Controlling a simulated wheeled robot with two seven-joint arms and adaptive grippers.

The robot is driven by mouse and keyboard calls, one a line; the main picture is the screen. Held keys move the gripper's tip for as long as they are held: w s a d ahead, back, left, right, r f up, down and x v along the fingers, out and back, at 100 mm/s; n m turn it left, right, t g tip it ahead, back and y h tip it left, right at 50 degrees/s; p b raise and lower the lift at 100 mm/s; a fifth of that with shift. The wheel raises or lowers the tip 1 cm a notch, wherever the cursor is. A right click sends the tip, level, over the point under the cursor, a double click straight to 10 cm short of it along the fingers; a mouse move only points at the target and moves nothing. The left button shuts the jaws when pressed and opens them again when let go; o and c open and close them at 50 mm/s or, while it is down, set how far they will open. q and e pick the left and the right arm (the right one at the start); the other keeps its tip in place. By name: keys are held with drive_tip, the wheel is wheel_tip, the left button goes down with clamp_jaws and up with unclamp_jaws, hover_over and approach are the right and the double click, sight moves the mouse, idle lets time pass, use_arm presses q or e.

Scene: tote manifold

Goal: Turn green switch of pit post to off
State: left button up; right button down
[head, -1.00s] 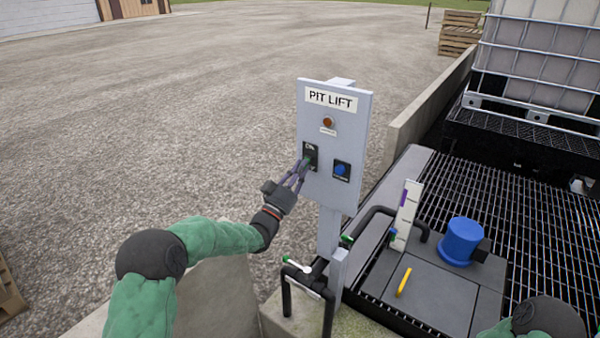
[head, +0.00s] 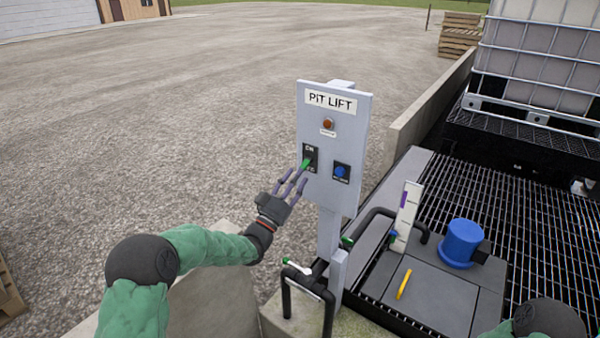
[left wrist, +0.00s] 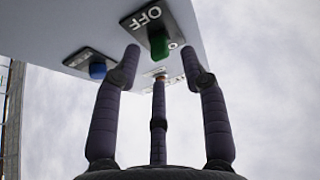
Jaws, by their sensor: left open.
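The pit post is a grey panel (head: 347,125) labelled PIT LIFT. Its green switch (head: 306,164) sits on a black plate at the panel's lower left; its lever looks slanted towards lower left. In the left wrist view the green switch (left wrist: 159,43) is beside the OFF lettering; I cannot tell its exact setting. My left gripper (head: 293,178) is open and empty, just below and left of the switch, with its fingers apart from it. The wrist view shows the three spread fingers (left wrist: 160,62) below the panel. My right gripper is out of view.
A blue button (head: 340,171) is right of the switch, and an orange lamp (head: 328,124) is above. Black pipes with a green-handled valve (head: 297,266) stand below the post. A blue cylinder (head: 461,241) and yellow handle (head: 404,284) are at right. Gravel left of the post is clear.

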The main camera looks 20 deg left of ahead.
use_arm(q)
drive_tip(key=v, duration=0.9)
drive_tip(key=shift+w, duration=0.1)
drive_tip(key=s+d+f+n+g+y, duration=0.25)
drive_tip(key=f+g, duration=0.25)
drive_tip(key=f, duration=0.9)
drive_tip(key=s+d+f+n+g+y, duration=0.1)
drive_tip(key=d+f+n+g+y, duration=0.2)
drive_tip(key=f, duration=1.2)
drive_tip(key=s+d+f+g+h, duration=0.1)
drive_tip(key=s+d+f+g, duration=0.3)
drive_tip(key=s+f+g, duration=0.5)
drive_tip(key=s+d+f+g, duration=0.2)
drive_tip(key=s+f, duration=0.2)
drive_tip(key=s, duration=0.6)
drive_tip(key=s+d+f+g, duration=0.2)
drive_tip(key=s+f, duration=0.2)
drive_tip(key=s, duration=0.6)
drive_tip(key=shift+s+d+n+g, duration=0.15)
drive_tip(key=shift+d+n+g, duration=0.15)
drive_tip(key=shift+n+g, duration=0.15)
